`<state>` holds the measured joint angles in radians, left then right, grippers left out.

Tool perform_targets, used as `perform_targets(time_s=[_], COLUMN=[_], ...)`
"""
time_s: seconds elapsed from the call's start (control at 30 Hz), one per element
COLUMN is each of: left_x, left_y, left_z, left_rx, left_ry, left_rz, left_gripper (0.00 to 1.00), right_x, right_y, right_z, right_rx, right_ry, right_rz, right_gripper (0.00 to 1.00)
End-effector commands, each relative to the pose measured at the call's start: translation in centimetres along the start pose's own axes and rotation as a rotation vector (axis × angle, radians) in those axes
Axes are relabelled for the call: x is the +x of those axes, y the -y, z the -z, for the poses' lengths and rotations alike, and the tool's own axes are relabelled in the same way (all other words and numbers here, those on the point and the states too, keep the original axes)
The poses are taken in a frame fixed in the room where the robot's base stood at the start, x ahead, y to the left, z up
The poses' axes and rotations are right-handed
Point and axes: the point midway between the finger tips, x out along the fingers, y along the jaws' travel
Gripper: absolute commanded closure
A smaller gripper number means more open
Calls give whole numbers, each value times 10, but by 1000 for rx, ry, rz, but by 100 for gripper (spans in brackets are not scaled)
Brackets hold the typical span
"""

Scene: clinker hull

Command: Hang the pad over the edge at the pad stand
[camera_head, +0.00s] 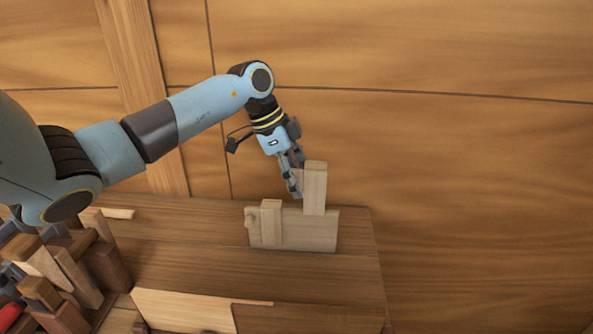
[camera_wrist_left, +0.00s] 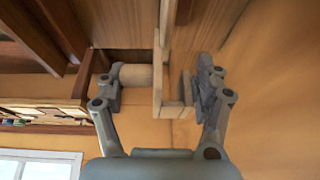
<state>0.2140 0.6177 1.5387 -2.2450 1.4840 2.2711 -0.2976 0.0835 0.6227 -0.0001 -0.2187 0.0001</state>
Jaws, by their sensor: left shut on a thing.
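The pad (camera_head: 315,188) is a pale wooden piece held upright at the right part of the pad stand (camera_head: 308,232), a low upright wooden board on the bench. Its lower end overlaps the board's top edge in the head view; I cannot tell if it touches. My left gripper (camera_head: 294,176) is shut on the pad from its left side. In the left wrist view, the gripper (camera_wrist_left: 158,84) has the pad (camera_wrist_left: 158,88) between its fingers, with a round wooden knob (camera_wrist_left: 136,75) at the left finger. The pad has a long leg and a shorter leg. My right gripper is out of view.
Another wooden piece (camera_head: 271,222) sits over the board's left part. Wooden blocks and tools (camera_head: 65,270) crowd the left end of the bench (camera_head: 180,245). A pale panel (camera_head: 185,310) lies in front. A plank wall (camera_head: 450,180) stands behind.

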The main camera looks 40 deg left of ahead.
Motion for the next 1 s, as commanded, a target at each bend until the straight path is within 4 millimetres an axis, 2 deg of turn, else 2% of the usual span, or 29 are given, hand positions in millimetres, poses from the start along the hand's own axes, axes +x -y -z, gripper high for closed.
perform_targets(time_s=[0.03,0.6,1.0], left_x=[10,67,97], left_y=[0,-2,-3], left_z=[-4,-28,-40], left_rx=[0,0,0], left_ry=[0,0,0], left_rz=[0,0,1], left_gripper=[63,63,63], right_x=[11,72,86], right_y=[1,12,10], right_z=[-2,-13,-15], right_rx=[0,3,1], right_ry=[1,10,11], right_rz=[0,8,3], right_gripper=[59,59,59])
